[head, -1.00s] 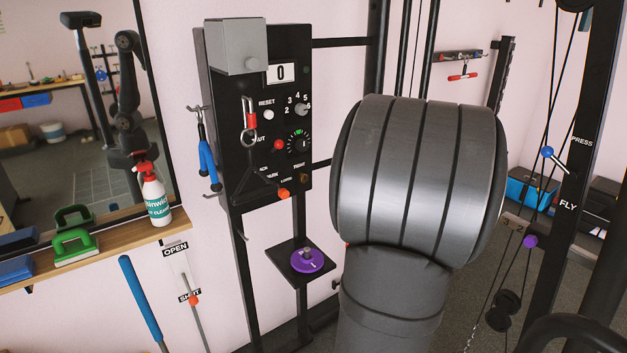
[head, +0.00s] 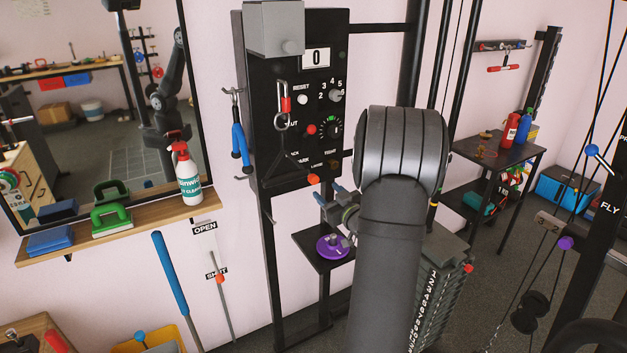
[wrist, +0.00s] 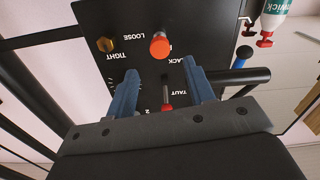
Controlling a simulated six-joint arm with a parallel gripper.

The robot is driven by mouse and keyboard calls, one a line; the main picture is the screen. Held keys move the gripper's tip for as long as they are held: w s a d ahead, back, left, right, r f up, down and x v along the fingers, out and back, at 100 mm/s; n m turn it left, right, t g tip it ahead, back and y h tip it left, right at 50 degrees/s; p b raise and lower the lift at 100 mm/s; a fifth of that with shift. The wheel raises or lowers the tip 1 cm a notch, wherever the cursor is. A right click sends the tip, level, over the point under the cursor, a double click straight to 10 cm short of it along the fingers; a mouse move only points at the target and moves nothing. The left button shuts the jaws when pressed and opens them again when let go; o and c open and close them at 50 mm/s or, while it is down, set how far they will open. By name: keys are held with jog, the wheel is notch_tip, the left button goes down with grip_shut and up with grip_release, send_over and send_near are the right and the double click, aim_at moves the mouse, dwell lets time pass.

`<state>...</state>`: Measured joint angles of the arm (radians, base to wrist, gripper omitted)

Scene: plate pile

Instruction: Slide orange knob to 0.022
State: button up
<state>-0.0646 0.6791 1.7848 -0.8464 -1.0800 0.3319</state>
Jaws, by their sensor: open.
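An orange knob (head: 313,179) sticks out from the lower edge of the black control panel (head: 268,100). In the wrist view the orange knob (wrist: 160,45) stands just beyond the fingertips, near the middle. My gripper (head: 330,196) is partly hidden behind my arm in the head view, just below and right of the knob. In the wrist view my gripper (wrist: 160,66) has its two blue fingers spread apart with nothing held. A red knob (wrist: 167,84) on the panel shows between the fingers.
A brass knob (wrist: 106,44) is beside the orange one in the wrist view. A purple disc (head: 332,247) lies on a small black shelf below the panel. A blue-handled tool (head: 239,140) hangs at the panel's left. A weight stack (head: 437,290) stands at lower right.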

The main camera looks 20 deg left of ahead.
aim_at(315, 181)
jog(key=x, duration=0.9)
